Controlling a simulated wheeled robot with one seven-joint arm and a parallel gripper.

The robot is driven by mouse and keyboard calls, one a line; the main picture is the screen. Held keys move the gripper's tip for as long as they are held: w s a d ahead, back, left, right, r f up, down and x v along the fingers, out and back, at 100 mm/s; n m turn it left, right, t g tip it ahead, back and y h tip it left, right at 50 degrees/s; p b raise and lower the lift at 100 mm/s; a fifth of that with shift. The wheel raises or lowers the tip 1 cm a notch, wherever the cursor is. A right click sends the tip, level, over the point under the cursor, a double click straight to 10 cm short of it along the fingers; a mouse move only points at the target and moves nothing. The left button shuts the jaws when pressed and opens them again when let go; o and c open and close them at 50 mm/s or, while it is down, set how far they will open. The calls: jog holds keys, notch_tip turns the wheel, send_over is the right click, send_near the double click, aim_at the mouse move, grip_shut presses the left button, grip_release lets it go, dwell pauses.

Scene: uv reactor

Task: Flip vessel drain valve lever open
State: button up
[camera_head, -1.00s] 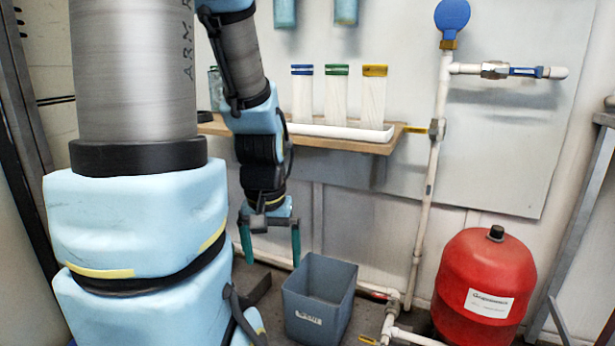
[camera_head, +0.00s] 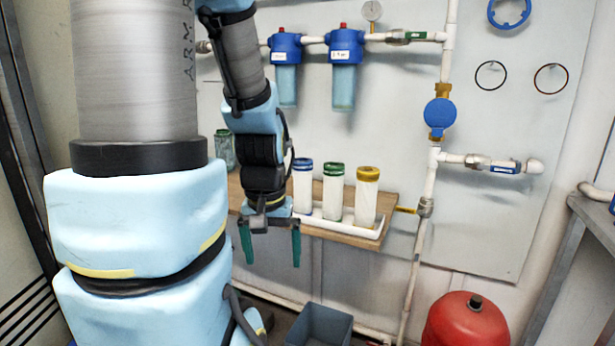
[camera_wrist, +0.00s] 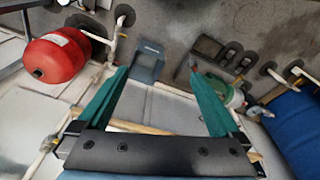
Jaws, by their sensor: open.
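The red tank (camera_head: 467,322) shows at the bottom right of the head view, cut off by the edge. It also shows at the upper left of the wrist view (camera_wrist: 55,57). White pipe fittings stand beside it in the wrist view (camera_wrist: 119,38); no lever there is clear enough to identify. A yellow lever (camera_head: 405,210) is on the vertical pipe right of the shelf. A blue lever (camera_head: 503,168) is on the side branch. I cannot tell which lever is the vessel drain. My gripper (camera_head: 272,262) is open and empty, pointing down in front of the shelf, apart from all levers.
A wooden shelf (camera_head: 343,238) holds a white tray with three capped cartridges (camera_head: 333,193). Blue-capped filter housings (camera_head: 343,85) hang above. A grey bin (camera_head: 320,327) stands on the floor, also in the wrist view (camera_wrist: 147,62). A grey metal frame (camera_head: 560,270) stands at the right.

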notch_tip(320, 180, up, 3)
jog(key=shift+r+p, duration=0.1)
jog(key=shift+p, duration=0.7)
